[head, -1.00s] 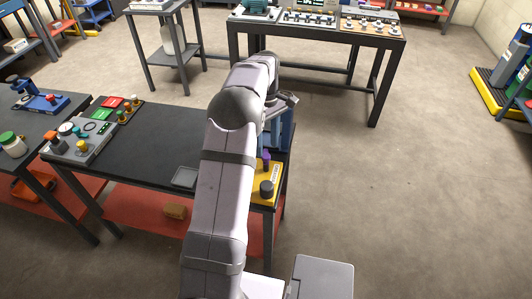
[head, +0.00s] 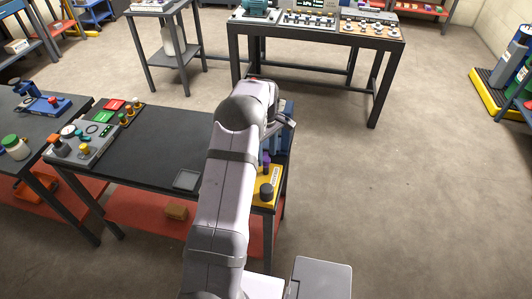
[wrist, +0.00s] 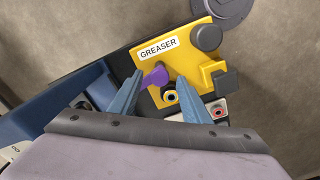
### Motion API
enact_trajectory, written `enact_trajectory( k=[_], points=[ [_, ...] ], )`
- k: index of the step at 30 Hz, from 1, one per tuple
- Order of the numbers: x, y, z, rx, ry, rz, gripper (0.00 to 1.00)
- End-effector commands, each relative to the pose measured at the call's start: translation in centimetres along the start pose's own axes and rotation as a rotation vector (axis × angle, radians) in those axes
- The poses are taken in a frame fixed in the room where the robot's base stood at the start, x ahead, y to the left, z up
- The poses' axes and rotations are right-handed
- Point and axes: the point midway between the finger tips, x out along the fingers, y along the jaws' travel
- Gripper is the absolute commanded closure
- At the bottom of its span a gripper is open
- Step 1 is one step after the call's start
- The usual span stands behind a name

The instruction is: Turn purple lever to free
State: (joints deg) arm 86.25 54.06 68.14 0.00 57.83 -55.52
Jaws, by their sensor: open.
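The purple lever (wrist: 154,77) is on a yellow panel (wrist: 190,55) labelled GREASER in the wrist view. It also shows in the head view (head: 267,158), on the yellow panel at the right end of the dark bench. My gripper (wrist: 152,92) is open, with its two blue-grey fingers apart on either side of the lever's lower area. The lever lies between and a little beyond the fingertips; I cannot tell whether either finger touches it. In the head view my arm hides much of the panel and bench end.
A dark round knob (wrist: 206,37) and a dark square block (wrist: 224,80) stand on the panel's right side. A blue block (wrist: 55,105) is at the left. The bench top (head: 150,145) is mostly clear.

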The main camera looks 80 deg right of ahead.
Motion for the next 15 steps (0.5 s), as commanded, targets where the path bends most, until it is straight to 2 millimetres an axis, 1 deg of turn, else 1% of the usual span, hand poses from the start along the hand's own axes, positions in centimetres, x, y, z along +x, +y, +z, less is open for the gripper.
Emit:
enact_trajectory(
  k=[6, 13, 14, 15],
  points=[
    [1.09, -0.03, 0.02, 0.000, 0.000, 0.000, 0.57],
    [1.19, -0.01, 0.01, 0.000, 0.000, 0.000, 0.57],
    [1.19, -0.01, 0.01, 0.000, 0.000, 0.000, 0.59],
    [1.18, -0.01, 0.01, 0.000, 0.000, 0.000, 0.69]
  ],
)
